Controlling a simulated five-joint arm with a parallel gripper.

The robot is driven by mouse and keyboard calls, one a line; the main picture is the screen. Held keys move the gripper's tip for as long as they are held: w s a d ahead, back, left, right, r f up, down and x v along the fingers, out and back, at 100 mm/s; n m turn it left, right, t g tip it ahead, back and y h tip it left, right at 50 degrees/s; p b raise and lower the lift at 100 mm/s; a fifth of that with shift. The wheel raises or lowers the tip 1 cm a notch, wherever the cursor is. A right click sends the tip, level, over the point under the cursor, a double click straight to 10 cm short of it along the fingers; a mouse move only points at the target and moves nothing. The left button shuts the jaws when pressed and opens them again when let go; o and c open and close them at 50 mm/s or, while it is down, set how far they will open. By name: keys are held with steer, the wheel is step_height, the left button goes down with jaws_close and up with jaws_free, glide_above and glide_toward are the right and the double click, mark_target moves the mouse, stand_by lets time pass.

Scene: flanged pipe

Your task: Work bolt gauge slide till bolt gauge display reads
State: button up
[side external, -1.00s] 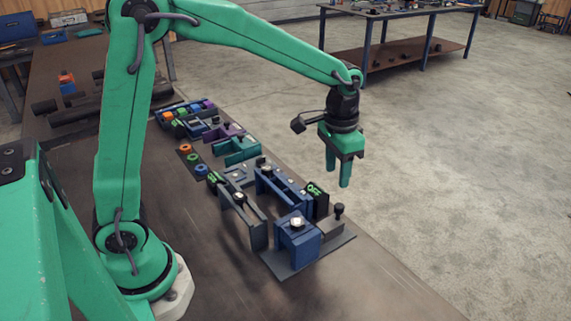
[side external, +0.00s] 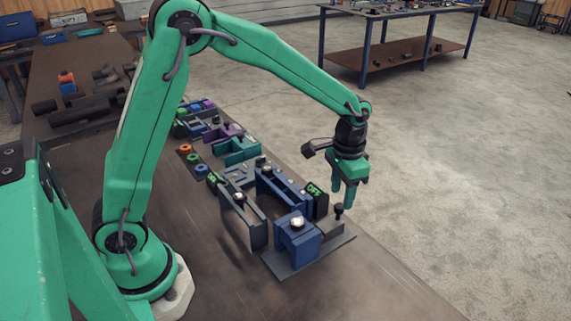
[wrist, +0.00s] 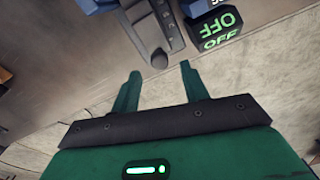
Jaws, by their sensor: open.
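A black display block (side external: 316,197) shows green OFF lettering. It also shows in the wrist view (wrist: 220,28), where it is at the upper right. Beside it, near the bench's right edge, is a dark grey slide piece with an upright black knob (side external: 339,211). In the wrist view the knob (wrist: 159,59) lies beyond and between my fingertips, at the end of a grey track (wrist: 150,28). My gripper (side external: 343,204) is open and points down just above the knob. Its fingers (wrist: 159,70) hold nothing. I cannot tell whether a fingertip touches the knob.
A blue block (side external: 298,240) with a bright bolt stands on the same plate, left of the knob. Several coloured fixtures line the bench behind. Bare floor (side external: 450,200) lies to the right.

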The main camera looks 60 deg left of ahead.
mark_target(340, 205)
steer(key=shift+f, duration=1.8)
jaws_close()
